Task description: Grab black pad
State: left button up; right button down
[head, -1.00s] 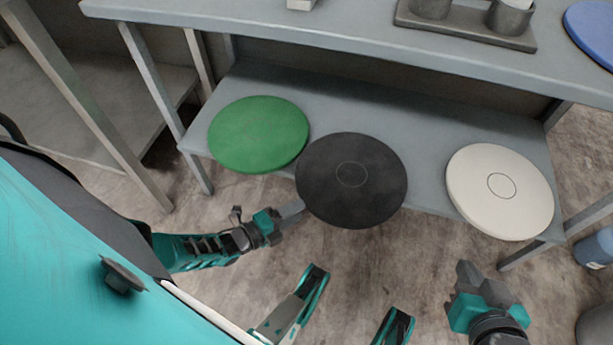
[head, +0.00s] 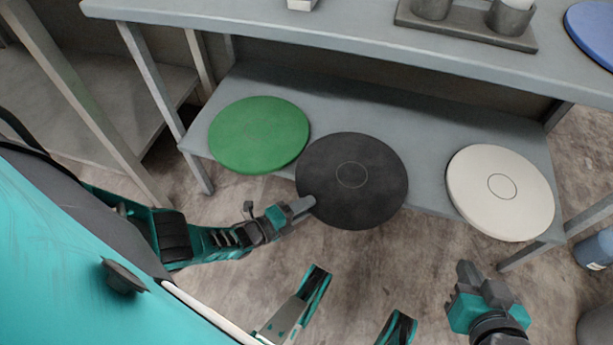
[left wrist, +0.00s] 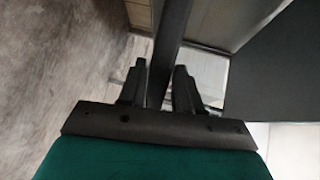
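The black pad (head: 352,165) is a round dark disc lying on the lower shelf, between a green pad (head: 259,134) and a white pad (head: 499,215). Its front edge sticks out past the shelf. My left gripper (head: 302,207) is at the pad's front-left edge. In the left wrist view its fingers (left wrist: 158,82) stand apart, with a dark strip, the pad's rim (left wrist: 172,30), between them. A small gap seems to show beside the left finger. My right gripper (head: 480,278) is below the white pad, over the floor, and holds nothing visible.
The lower shelf (head: 330,100) sits under a grey tabletop (head: 300,30). The tabletop carries a tray with cups (head: 465,32) and a blue pad (head: 592,30). Table legs stand at left and right. Open floor lies in front of the shelf.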

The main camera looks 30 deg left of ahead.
pick_arm(q)
grip_shut()
dwell(0.3)
